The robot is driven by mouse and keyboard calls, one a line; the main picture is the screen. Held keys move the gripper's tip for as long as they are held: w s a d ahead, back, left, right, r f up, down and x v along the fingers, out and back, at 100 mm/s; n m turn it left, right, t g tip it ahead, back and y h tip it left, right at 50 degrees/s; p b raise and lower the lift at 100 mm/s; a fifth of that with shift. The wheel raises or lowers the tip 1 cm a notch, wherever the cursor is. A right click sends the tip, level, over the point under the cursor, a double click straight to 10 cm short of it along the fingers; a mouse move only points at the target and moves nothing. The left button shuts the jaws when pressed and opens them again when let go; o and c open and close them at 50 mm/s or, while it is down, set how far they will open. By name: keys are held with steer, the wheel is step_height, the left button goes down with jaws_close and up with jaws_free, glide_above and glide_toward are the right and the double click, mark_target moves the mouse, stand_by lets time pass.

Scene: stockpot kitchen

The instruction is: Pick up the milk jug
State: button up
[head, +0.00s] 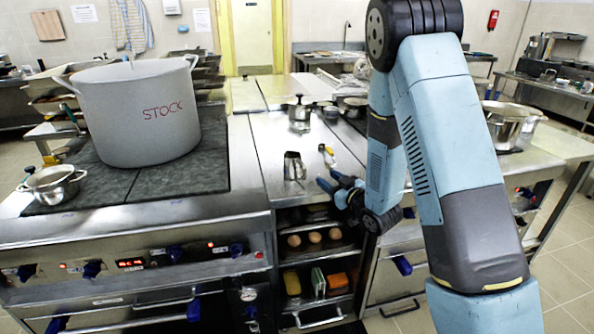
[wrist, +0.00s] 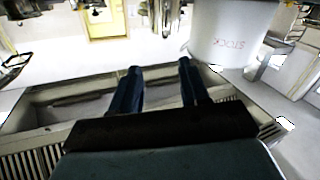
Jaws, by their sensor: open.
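The milk jug appears to be the small shiny metal vessel (head: 294,166) on the steel counter, just right of the dark cooktop in the head view. My gripper (head: 331,181) is a short way to its right, apart from it, near the counter's front edge. In the wrist view my gripper (wrist: 158,75) shows two dark blue fingers spread apart with nothing held between them. I cannot make out the jug clearly in the wrist view.
A large stockpot (head: 140,115) marked STOCK and a small pot (head: 55,185) stand on the cooktop at left. A lidded metal pot (head: 300,115) stands behind the jug. Shelves below the counter hold eggs (head: 314,237). A steel pot (head: 508,122) stands at right.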

mark_target(305, 167)
steer(key=x, duration=0.8)
steer(key=shift+w+a, duration=0.15)
steer(key=shift+a, duration=0.2)
steer(key=x, duration=0.3)
steer(key=shift+w+a+f, duration=0.2)
steer(key=shift+a+f, duration=0.15)
steer(key=shift+a, duration=0.1)
steer(key=shift+w+a, duration=0.35)
steer(key=shift+w, duration=0.25)
jaws_close()
